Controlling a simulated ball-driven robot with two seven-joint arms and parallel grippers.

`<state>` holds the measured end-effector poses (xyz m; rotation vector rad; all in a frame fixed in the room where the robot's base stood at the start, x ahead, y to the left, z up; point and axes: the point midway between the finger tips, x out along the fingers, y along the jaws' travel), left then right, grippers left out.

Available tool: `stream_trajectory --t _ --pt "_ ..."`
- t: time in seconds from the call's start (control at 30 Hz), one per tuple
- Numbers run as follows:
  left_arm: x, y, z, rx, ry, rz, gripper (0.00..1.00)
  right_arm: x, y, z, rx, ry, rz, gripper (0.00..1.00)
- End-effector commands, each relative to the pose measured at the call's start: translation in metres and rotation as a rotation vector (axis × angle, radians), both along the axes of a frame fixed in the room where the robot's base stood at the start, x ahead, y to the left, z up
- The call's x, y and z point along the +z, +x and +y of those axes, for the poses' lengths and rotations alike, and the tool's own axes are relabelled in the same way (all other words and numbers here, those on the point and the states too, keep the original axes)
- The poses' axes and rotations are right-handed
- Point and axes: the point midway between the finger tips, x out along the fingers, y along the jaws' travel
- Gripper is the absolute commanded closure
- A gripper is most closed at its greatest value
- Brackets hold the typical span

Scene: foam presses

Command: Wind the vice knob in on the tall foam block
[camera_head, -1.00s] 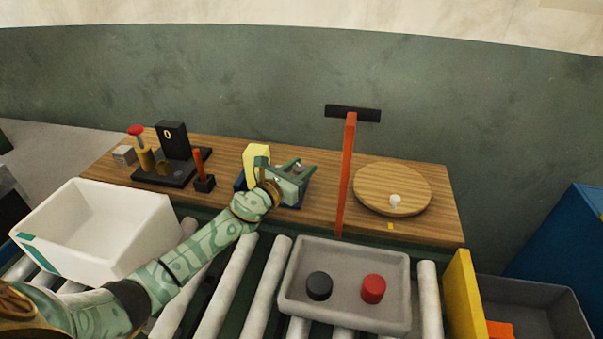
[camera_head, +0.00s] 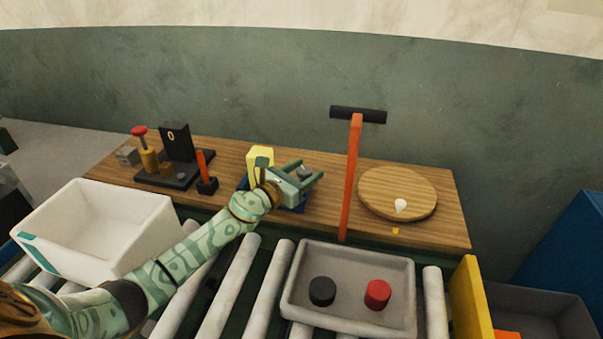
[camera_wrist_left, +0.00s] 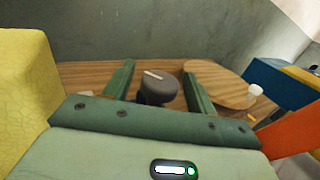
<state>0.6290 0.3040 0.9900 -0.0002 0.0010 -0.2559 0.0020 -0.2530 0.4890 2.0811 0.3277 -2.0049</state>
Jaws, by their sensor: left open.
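The tall yellow foam block (camera_head: 260,155) stands upright on the wooden bench, just behind my left gripper; it also fills the left edge of the left wrist view (camera_wrist_left: 22,90). The dark round vice knob (camera_wrist_left: 157,90) has a pale line on its top and shows small in the head view (camera_head: 305,172). My left gripper (camera_head: 311,168) is open, its two green fingers on either side of the knob with gaps showing. The blue vice base (camera_head: 293,208) is mostly hidden under the gripper. My right gripper is not in view.
An orange upright post (camera_head: 352,180) with a black crossbar stands right of the gripper. Beyond it lies a round wooden board (camera_head: 390,188). A black press stand (camera_head: 174,145) is at left. A white bin (camera_head: 100,225) and a grey tray (camera_head: 400,320) are in front.

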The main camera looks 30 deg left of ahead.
Motion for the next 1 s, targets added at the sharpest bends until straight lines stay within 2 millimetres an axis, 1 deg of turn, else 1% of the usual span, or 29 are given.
stream_trajectory --t 0.07,0.17,0.27,0.5,0.6,0.7,0.83,1.0 --pt "0.0 -0.003 0.001 0.0 0.0 0.001 0.43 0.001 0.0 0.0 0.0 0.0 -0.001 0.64" --pt "0.0 -0.014 0.004 0.0 0.001 0.002 0.43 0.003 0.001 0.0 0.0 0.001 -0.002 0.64" --pt "-0.001 -0.035 0.009 -0.001 0.001 0.003 0.43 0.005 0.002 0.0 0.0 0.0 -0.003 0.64" --pt "-0.004 -0.1 0.026 0.0 0.001 0.005 0.43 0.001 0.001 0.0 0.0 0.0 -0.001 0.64" --pt "-0.004 -0.123 0.032 0.0 -0.001 0.005 0.43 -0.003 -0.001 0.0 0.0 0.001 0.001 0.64" --pt "-0.003 -0.14 0.036 0.0 -0.001 0.004 0.43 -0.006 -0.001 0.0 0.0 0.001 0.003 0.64" --pt "-0.002 -0.153 0.04 0.0 -0.001 0.003 0.43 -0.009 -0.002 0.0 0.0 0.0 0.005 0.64" --pt "-0.001 -0.158 0.042 0.0 -0.001 0.001 0.43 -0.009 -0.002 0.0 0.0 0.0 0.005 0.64"
